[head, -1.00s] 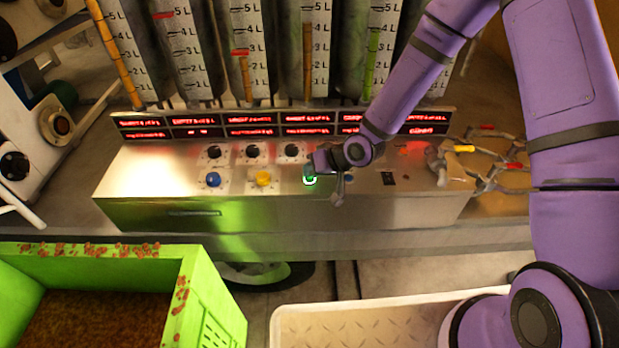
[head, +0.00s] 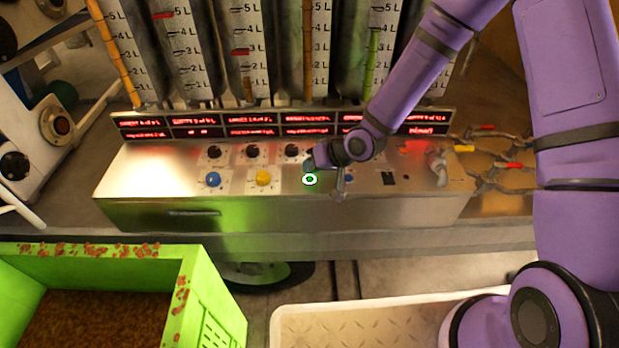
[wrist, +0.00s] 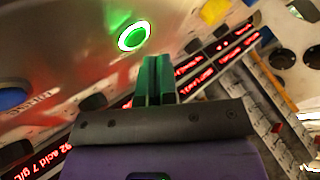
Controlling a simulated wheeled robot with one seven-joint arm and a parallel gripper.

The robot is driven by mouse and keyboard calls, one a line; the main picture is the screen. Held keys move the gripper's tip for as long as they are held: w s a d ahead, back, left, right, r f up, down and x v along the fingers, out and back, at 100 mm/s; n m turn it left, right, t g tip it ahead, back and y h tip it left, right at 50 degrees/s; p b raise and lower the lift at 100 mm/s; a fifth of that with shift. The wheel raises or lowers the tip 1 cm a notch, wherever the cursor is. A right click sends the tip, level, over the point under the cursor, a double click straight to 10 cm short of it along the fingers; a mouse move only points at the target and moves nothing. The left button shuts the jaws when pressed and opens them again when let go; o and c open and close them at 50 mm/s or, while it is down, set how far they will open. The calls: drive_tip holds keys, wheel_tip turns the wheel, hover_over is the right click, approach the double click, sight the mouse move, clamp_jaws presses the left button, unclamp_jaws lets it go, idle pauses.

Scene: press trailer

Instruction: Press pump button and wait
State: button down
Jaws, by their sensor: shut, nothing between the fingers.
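A round green button with a bright white ring (head: 310,179) sits on the sloped metal control panel (head: 140,180). It also shows in the wrist view (wrist: 134,36), glowing, just beyond my fingers. No label for it is readable. My gripper (head: 309,164) is just above and behind the button in the head view. In the wrist view its green fingers (wrist: 156,72) are together and empty, with their tips apart from the button in the picture. Tall gauges behind the panel hold coloured columns; the fourth, orange-brown one (head: 308,60) stands high, the third (head: 247,88) low.
A blue button (head: 213,179) and a yellow button (head: 263,178) lie left of the green one. Black knobs (head: 252,151) and red displays (head: 252,120) are behind. A green crate (head: 205,285) stands front left. Cables (head: 487,165) lie to the right.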

drive_tip(key=shift+r, duration=2.45)
wheel_tip(320, 180, up, 10)
hover_over(311, 177)
